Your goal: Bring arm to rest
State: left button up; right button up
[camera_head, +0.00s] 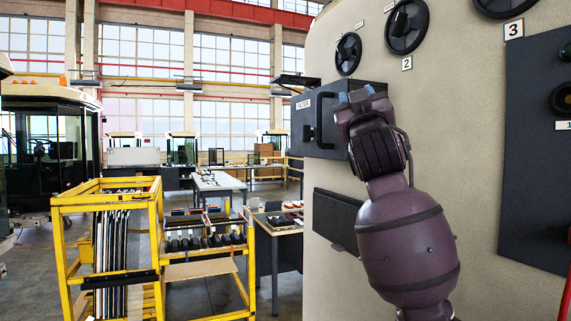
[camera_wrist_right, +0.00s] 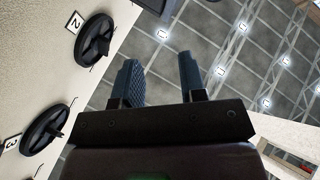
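My right arm (camera_head: 408,245) rises from the lower right in the head view. Its gripper (camera_head: 357,95) points upward, in front of the right part of a dark filter box (camera_head: 326,158) on the beige panel. I cannot tell whether it touches the box. In the right wrist view the two blue-grey fingers of the right gripper (camera_wrist_right: 160,78) stand apart with nothing between them. The box has a black handle (camera_head: 318,121) and a label at its upper left. My left gripper is in neither view.
The beige panel (camera_head: 470,110) fills the right side, with several round black knobs (camera_head: 407,26), a dark pocket (camera_head: 336,219) and a dark control plate (camera_head: 535,150). A yellow trolley (camera_head: 66,203) with upright panels stands at left. Tables stand beyond; grey floor lies between.

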notch_tip(320, 180, down, 22)
jog(key=w+d+n+g+y, duration=0.2)
jog(key=y, duration=0.2)
jog(key=s+d+f+m+g, duration=0.1)
jog(key=s+d+f+g, duration=0.15)
jog(key=f, duration=0.95)
jog(key=s+d+f+g, duration=0.15)
jog(key=s+f, duration=0.25)
jog(key=f, duration=0.8)
jog(key=s+d+f+m+g+h, duration=0.1)
jog(key=s+d+f+g, duration=0.1)
jog(key=s+f, duration=0.7)
jog(key=s+d+f+m+g+h, duration=0.1)
jog(key=s+d+f+g, duration=0.2)
jog(key=s+f, duration=0.7)
jog(key=s+d+f+m+g+h, duration=0.1)
jog(key=s+d+f+g, duration=0.1)
jog(key=s+f, duration=0.8)
notch_tip(320, 180, down, 3)
jog(key=shift+s+d+g, duration=0.15)
jog(key=shift+d+g, duration=0.25)
jog(key=shift+d, duration=0.15)
jog(key=shift+m, duration=0.3)
